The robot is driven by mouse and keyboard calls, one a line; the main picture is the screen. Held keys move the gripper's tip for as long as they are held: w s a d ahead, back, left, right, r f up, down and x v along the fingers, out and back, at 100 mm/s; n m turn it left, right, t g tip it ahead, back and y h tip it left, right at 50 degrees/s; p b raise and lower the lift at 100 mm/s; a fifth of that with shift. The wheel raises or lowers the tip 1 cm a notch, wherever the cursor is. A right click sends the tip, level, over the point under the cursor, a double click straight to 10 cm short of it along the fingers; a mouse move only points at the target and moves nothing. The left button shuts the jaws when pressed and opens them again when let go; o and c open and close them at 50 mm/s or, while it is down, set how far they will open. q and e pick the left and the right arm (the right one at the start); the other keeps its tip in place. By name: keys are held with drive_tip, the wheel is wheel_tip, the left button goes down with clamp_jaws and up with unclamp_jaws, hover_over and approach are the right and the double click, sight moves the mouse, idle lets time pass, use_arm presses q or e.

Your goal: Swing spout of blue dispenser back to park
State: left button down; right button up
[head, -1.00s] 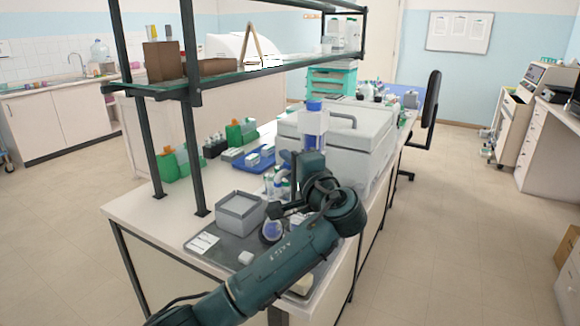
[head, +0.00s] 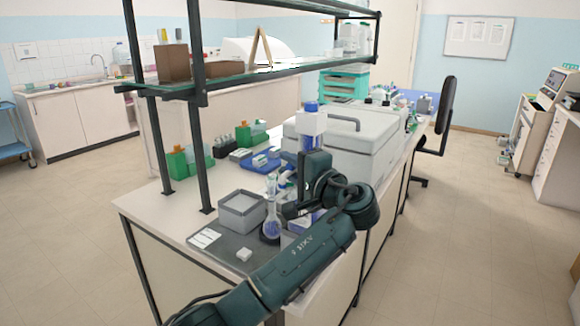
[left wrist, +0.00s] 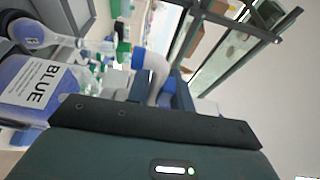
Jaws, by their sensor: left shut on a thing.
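The pale curved spout (left wrist: 153,72) with blue ends shows just beyond the dark gripper body. My left gripper (head: 289,209) is at the dispenser's front left, shut on the spout; the contact itself is mostly hidden. My right gripper is in neither view.
A round flask with blue liquid (head: 271,228) stands close left of the gripper, also in the left wrist view (left wrist: 36,34). A grey open box (head: 240,211) is further left. A large white lidded instrument (head: 345,140) stands behind. Shelf posts (head: 201,145) rise at left.

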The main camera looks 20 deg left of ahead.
use_arm(q)
drive_tip(key=c, duration=1.2)
unclamp_jaws()
drive_tip(key=shift+c, duration=0.2)
drive_tip(key=shift+s+d+f, duration=0.1)
drive_tip(key=shift+s+d, duration=0.05)
drive_tip(key=shift+d, duration=0.1)
drive_tip(key=b+v, duration=0.2)
drive_tip(key=v, duration=1)
drive_tip(key=shift+s+d, duration=0.15)
drive_tip(key=shift+d, duration=0.05)
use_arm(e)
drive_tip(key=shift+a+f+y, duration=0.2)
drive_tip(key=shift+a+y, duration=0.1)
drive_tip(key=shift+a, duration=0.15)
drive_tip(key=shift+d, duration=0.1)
